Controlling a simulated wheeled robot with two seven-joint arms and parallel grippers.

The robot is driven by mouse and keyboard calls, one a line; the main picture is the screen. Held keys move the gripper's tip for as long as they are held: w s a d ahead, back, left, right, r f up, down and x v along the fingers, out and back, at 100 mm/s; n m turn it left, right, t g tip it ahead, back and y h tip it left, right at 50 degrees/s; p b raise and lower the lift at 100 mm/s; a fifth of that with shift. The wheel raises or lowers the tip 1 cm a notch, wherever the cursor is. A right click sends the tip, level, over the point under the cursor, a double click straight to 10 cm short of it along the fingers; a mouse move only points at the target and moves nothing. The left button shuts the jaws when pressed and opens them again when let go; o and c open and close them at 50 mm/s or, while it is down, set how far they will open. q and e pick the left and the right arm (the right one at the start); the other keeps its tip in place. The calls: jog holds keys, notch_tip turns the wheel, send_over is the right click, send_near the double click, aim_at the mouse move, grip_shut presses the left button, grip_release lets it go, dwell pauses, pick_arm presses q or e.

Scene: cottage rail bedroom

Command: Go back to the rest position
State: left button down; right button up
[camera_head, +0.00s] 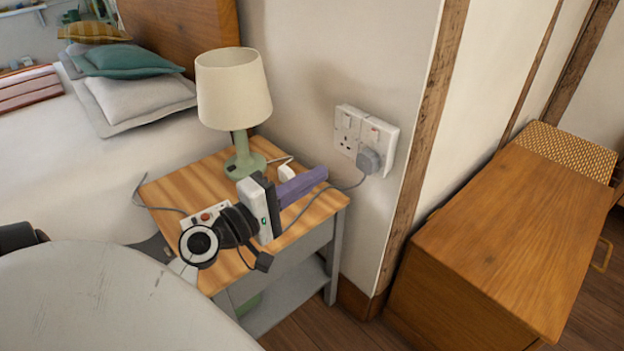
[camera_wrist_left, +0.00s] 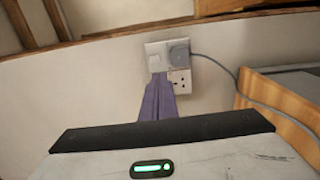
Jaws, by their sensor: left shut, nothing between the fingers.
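My left gripper (camera_head: 322,173) is shut and empty, with its purple fingers pressed together. In the head view it hangs over the right part of the bedside table (camera_head: 176,190) and points right, toward the wall socket (camera_head: 347,132). In the left wrist view my left gripper (camera_wrist_left: 159,78) overlaps the lower left part of the socket plate (camera_wrist_left: 157,49). The frames do not clearly show the gap to the wall. A grey plug (camera_head: 369,160) sits in the right side of the socket. My right gripper is not in view.
A lamp (camera_head: 234,95) stands on the bedside table beside my wrist. A grey cable (camera_head: 340,186) runs from the plug behind my gripper. A small white item with a red spot (camera_head: 205,217) is partly hidden by my wrist. A wooden cabinet (camera_head: 520,235) stands right; a bed (camera_head: 60,160) left.

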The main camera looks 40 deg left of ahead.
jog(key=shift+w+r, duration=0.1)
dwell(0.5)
